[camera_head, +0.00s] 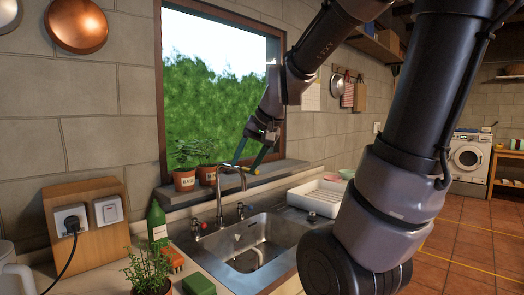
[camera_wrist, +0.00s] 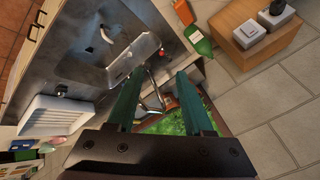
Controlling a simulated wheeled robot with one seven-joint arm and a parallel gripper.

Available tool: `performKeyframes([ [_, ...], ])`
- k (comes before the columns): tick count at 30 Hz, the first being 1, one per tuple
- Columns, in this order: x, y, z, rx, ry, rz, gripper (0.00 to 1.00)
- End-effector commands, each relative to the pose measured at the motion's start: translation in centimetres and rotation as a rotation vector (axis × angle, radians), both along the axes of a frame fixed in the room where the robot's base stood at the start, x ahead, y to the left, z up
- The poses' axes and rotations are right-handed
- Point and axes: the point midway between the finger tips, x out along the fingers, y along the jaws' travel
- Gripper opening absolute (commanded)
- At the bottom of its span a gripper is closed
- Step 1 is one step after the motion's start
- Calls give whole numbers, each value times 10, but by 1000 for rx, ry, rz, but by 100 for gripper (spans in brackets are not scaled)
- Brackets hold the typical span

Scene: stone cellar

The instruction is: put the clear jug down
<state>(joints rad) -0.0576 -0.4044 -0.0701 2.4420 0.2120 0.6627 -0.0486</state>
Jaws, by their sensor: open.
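I cannot make out a clear jug in either view. My gripper (camera_head: 244,166) is at the window, above the stone sill and behind the tap. Its two green fingers stand apart with nothing between them; they also show spread in the wrist view (camera_wrist: 159,75). The tap (camera_head: 220,190) rises in front of the sill and shows beyond the fingers in the wrist view (camera_wrist: 152,92). A pale vessel (camera_head: 12,272) at the left edge is cut off; I cannot tell what it is.
Potted herbs (camera_head: 184,181) stand on the sill left of my gripper. A green bottle (camera_head: 157,224), a sponge and a plant crowd the left counter.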

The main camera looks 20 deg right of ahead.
Motion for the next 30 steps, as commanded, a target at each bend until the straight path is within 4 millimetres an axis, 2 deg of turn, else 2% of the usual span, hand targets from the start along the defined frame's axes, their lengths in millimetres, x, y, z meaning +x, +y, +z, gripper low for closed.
performKeyframes([
  [1, -20, 0, 15, -9, -24, 9, 52],
  [3, -43, 0, 27, -25, -38, 16, 52],
  [6, -71, -1, 37, -47, -51, 19, 52],
  [10, -92, -2, 43, -68, -59, 17, 52],
  [14, -99, -3, 44, -77, -59, 14, 52],
  [30, -99, -3, 44, -75, -60, 15, 52],
])
